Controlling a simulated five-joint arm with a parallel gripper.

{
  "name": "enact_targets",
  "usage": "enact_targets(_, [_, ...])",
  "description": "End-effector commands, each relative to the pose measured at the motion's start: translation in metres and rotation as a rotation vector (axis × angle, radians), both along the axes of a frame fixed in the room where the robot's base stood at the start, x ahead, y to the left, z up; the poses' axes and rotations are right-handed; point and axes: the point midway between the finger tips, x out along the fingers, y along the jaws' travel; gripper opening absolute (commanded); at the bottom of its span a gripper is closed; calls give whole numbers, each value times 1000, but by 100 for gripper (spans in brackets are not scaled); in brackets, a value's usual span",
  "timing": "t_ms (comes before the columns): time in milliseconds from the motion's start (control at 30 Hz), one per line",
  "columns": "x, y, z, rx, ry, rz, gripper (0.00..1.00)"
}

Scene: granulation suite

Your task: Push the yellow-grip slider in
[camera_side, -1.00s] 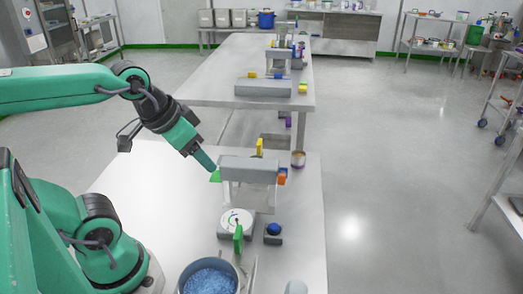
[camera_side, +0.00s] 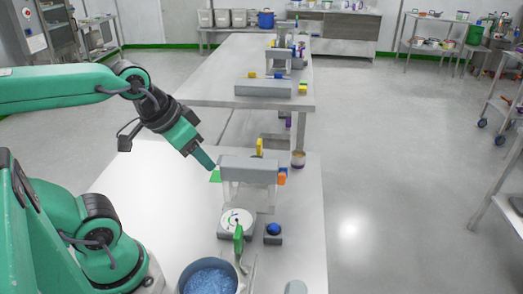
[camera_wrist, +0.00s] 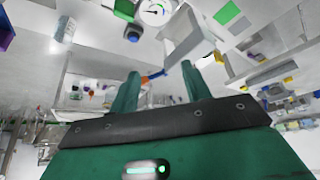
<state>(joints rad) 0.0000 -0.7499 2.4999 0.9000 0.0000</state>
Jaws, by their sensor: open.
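The yellow grip (camera_side: 259,147) stands upright at the far side of a grey block (camera_side: 249,170) on the near table; its slider is hidden behind the block. A green grip (camera_side: 215,176) sticks out at the block's left end and an orange grip (camera_side: 282,177) at its right end. My gripper (camera_side: 210,164) is just above the green grip, left of the block and apart from the yellow grip. In the wrist view my gripper (camera_wrist: 160,68) shows two spread fingers with nothing held between them.
A white dial gauge (camera_side: 237,221), a green handle (camera_side: 238,238), a blue knob (camera_side: 274,229) and a pot of blue granules (camera_side: 208,278) stand in front of the block. A small can (camera_side: 298,159) is at the far right. The table's left part is clear.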

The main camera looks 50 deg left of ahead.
Motion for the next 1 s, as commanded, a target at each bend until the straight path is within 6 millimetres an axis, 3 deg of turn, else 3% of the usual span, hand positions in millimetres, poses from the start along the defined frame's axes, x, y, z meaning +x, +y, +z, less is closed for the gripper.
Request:
enact_targets(367, [22, 6, 11, -13, 35, 50, 36])
enact_targets(733, [88, 29, 27, -48, 122, 185, 36])
enact_targets(1000, [140, 52, 23, -75, 188, 291, 36])
